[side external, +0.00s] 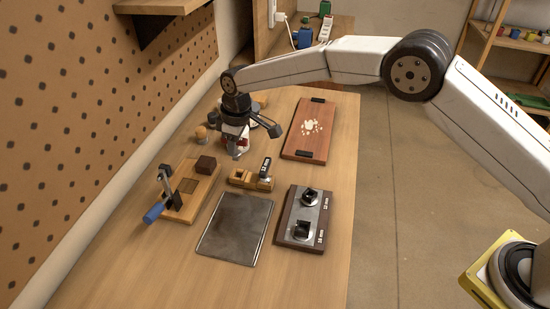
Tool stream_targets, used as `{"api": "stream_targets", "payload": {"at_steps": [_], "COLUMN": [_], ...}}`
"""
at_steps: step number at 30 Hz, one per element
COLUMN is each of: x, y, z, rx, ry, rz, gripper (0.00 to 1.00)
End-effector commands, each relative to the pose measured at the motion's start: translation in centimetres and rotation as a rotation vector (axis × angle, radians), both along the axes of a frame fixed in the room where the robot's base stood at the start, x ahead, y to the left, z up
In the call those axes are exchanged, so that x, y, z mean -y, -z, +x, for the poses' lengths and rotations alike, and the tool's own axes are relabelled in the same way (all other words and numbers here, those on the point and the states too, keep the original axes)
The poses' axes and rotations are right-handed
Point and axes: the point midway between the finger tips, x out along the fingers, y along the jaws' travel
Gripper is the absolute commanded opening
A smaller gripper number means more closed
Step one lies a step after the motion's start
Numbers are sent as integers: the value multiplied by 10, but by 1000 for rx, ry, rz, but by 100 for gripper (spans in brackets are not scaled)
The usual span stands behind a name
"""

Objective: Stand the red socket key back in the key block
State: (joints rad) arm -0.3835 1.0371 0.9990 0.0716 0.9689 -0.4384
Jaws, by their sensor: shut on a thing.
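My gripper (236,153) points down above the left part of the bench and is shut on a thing. Red parts of the red socket key (245,140) show around the jaws; most of it is hidden by the gripper, so I cannot tell its tilt.
A small wooden block with a dark upright piece (238,178) stands below my gripper. A clamp on a wooden base (208,190), a grey metal plate (235,230) and a reddish board with pale crumbs (302,147) lie around. A pegboard wall (100,110) bounds the left.

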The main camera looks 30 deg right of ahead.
Motion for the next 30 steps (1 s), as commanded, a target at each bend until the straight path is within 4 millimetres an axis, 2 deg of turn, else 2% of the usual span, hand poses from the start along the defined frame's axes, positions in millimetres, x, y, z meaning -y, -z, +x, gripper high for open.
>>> {"api": "stream_targets", "payload": {"at_steps": [16,30], "x": [0,0], "y": [36,42], "z": [0,0], "rx": [0,1], "ry": [0,0], "rz": [0,1], "gripper": [0,0]}}
